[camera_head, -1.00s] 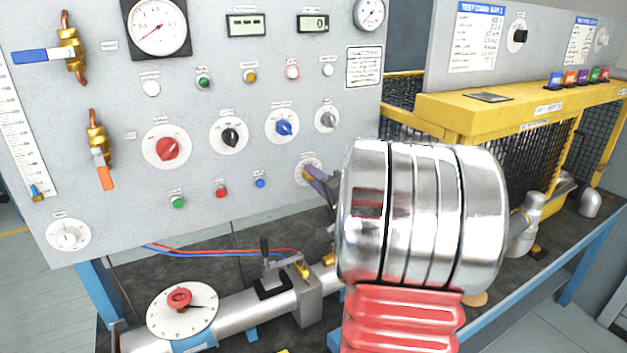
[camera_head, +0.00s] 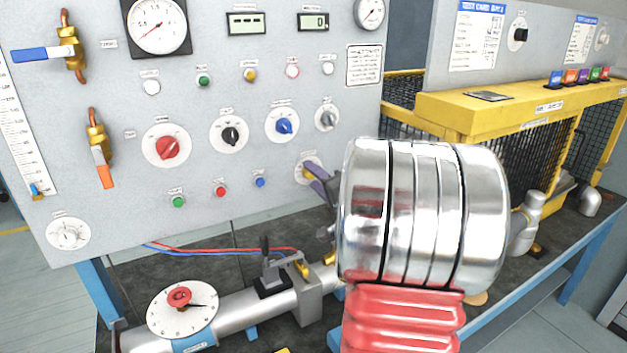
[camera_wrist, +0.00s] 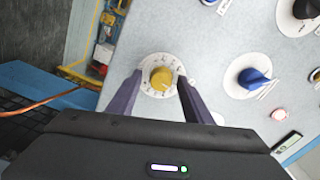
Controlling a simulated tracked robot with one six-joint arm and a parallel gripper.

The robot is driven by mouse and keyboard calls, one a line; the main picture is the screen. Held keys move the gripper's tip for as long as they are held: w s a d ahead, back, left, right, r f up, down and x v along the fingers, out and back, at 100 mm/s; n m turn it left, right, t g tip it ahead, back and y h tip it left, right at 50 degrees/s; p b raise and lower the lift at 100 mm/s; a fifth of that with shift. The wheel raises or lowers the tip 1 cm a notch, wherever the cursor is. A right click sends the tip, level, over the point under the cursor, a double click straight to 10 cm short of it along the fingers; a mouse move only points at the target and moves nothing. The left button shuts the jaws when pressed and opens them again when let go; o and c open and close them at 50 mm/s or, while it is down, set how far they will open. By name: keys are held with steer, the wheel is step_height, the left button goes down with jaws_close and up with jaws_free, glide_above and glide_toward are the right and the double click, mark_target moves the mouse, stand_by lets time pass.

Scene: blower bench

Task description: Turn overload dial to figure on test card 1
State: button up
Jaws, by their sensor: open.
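The overload dial, a yellow knob (camera_wrist: 161,78) on a white marked disc, is on the grey panel. In the head view its white disc (camera_head: 300,165) shows at the panel's lower right, partly covered by my gripper. My gripper (camera_wrist: 158,92) is open, with its two purple fingers on either side of the knob in the wrist view and a gap to it on both sides. The fingers (camera_head: 319,181) also show in the head view. Test card 1 (camera_head: 475,37) hangs on the grey board at upper right; its figures are too small to read.
A blue dial (camera_wrist: 253,79) is close to the right of my gripper in the wrist view. A red dial (camera_head: 167,147) and a black dial (camera_head: 231,135) are further left. The yellow guard (camera_head: 520,108) and a second card (camera_head: 580,41) are at right.

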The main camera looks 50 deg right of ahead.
steer(key=v, duration=1.3)
steer(key=shift+s, duration=0.25)
steer(key=shift+a, duration=0.1)
